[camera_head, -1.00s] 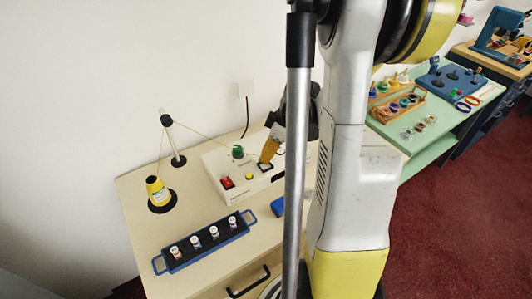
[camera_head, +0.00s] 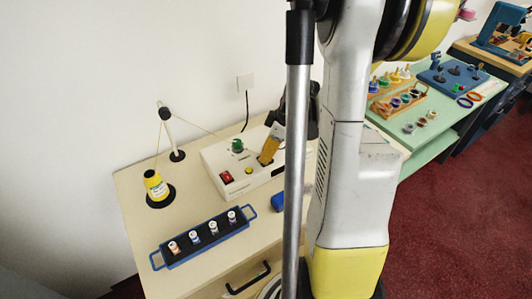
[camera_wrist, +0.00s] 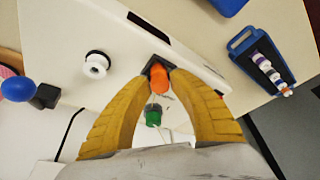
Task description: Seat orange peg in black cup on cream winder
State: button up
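The cream winder (camera_head: 212,175) stands on the table in the head view. Its pale body (camera_wrist: 60,25) fills much of the wrist view. The orange peg (camera_wrist: 160,79) is between my gripper's yellow fingertips (camera_wrist: 161,73), which appear shut on it. The black cup (camera_wrist: 157,64) shows as a dark square just beyond the peg. The peg overlaps the cup's opening; how deep it sits cannot be told. In the head view my gripper (camera_head: 266,161) is low over the winder's top, and the peg cannot be made out there.
A green spool (camera_head: 237,145), red switch (camera_head: 226,176) and yellow button (camera_head: 249,171) are on the winder. A blue tray (camera_head: 202,239) with several small bobbins lies in front. A yellow thread cone (camera_head: 155,186) and a thread post (camera_head: 168,137) stand at left.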

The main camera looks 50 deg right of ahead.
jog(key=shift+o, duration=0.9)
jog(key=v, duration=1.2)
jog(key=s+a+r+m+t+h+b, duration=0.1)
jog(key=a+m, duration=0.5)
jog(key=a, duration=2.2)
jog(key=r+t+h+b, duration=0.1)
jog(key=t, duration=0.1)
jog(key=shift+s+t, duration=0.4)
jog(key=shift+d+f, duration=0.1)
